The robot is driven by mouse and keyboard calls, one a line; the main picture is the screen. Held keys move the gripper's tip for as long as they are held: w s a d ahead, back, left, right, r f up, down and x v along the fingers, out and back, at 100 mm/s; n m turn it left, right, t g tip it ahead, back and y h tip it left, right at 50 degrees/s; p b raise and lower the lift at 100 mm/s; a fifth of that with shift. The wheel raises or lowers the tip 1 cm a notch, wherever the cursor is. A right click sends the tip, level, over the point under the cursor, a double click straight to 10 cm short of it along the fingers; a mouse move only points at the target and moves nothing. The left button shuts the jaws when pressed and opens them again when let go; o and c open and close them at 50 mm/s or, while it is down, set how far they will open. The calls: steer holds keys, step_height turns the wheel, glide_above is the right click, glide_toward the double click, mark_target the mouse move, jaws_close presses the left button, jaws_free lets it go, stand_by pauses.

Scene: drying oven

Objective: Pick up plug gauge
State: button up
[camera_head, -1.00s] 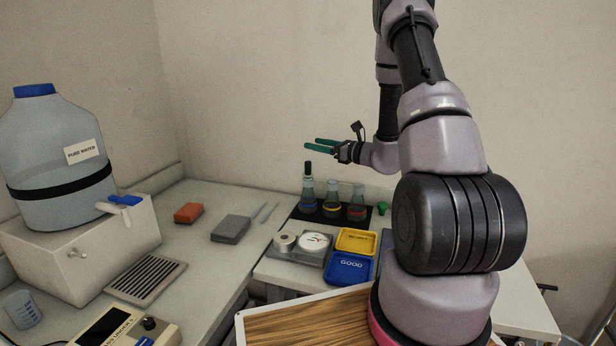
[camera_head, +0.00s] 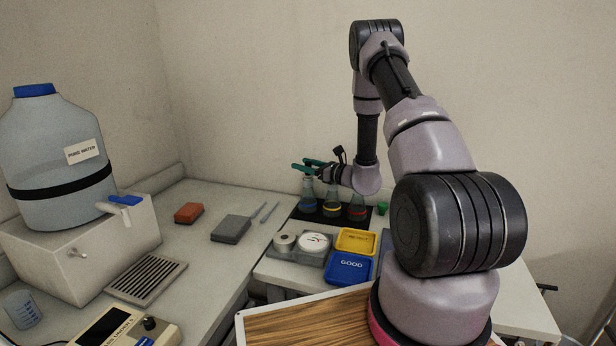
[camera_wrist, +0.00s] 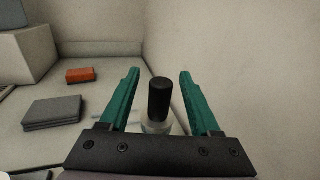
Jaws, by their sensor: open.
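A black upright cylinder (camera_wrist: 160,100) stands on the clear neck of the left flask (camera_head: 307,197). No label marks it as the plug gauge, so I cannot tell for certain that it is. My gripper (camera_head: 300,166) has two green fingers and is at the height of the flask tops. In the wrist view my gripper (camera_wrist: 160,72) is open, with the cylinder between its fingers and a gap on both sides. In the head view the fingers largely hide the cylinder.
A yellow tray (camera_head: 356,241), a blue GOOD tray (camera_head: 349,268) and a green item (camera_head: 382,208) are nearby. A grey block (camera_head: 231,229) lies left.

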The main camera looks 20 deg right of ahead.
steer(key=shift+x, duration=0.85)
jaws_close()
steer(key=shift+r, duration=0.1)
